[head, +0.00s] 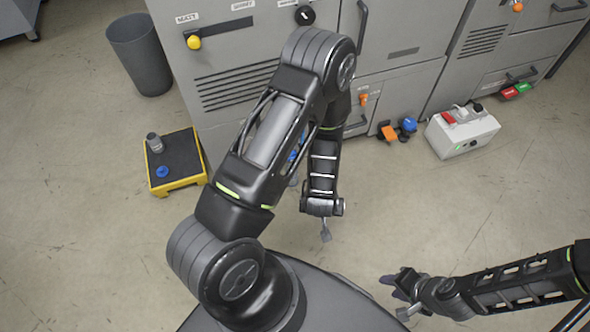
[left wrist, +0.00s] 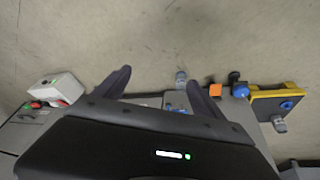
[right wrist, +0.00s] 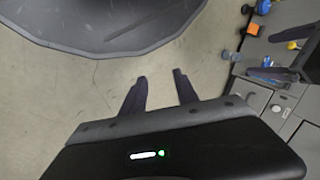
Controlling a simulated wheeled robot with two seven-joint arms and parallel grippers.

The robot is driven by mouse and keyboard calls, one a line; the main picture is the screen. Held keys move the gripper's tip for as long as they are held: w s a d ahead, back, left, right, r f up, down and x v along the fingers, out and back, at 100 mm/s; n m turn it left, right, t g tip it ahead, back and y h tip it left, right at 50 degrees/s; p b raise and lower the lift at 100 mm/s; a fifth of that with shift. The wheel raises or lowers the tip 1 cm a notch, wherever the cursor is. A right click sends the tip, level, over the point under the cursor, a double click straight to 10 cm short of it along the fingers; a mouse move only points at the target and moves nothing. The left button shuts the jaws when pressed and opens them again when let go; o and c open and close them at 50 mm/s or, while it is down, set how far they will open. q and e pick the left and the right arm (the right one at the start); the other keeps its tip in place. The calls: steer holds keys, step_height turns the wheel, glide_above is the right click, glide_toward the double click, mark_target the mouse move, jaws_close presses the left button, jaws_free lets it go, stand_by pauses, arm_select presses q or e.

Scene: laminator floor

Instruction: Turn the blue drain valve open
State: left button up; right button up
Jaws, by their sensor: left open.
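A blue knob-like part (head: 407,125) sits low at the machine's foot beside an orange part (head: 388,133) in the head view. More blue (head: 294,155) shows behind my left arm, mostly hidden. I cannot tell which is the drain valve. In the left wrist view, a blue part (left wrist: 240,90) stands beside an orange one (left wrist: 215,90), beyond the fingers. My left gripper (left wrist: 162,88) is open and empty; in the head view it hangs above the floor (head: 325,232). My right gripper (right wrist: 160,76) is open and empty over the floor, apart from the machine.
A yellow-edged black step (head: 180,178) with a grey cylinder and a blue part on it stands left. A dark bin (head: 140,55) is behind it. A white box (head: 462,132) with a red switch stands right. The grey machine (head: 410,90) spans the back. Front floor is clear.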

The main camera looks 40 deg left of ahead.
arm_select(q)
steer(key=w+a+f+n+t+y+b, duration=0.25)
steer(key=w+a+f+y+b, duration=0.25)
steer(key=w+a+f+b, duration=0.45)
steer(key=w+a+n+t+y+b, duration=0.1)
steer(key=w+a+n+y+b, duration=0.1)
steer(key=a+b, duration=0.4)
steer(key=w+y+b, duration=0.1)
steer(key=y+b, duration=0.1)
steer(key=b, duration=0.2)
steer(key=shift+w+a+n+y, duration=0.15)
steer(key=shift+w+n+y, duration=0.1)
steer(key=shift+n+y, duration=0.15)
arm_select(e)
step_height(320, 180, down, 23)
steer(key=w+d, duration=0.1)
steer(key=w, duration=0.1)
steer(key=shift+f+t, duration=0.2)
steer(key=shift+t, duration=0.2)
arm_select(q)
steer(key=shift+a+f+t, duration=0.1)
steer(key=shift+f+t, duration=0.05)
steer(key=shift+t, duration=0.1)
arm_select(e)
steer(key=shift+f, duration=0.1)
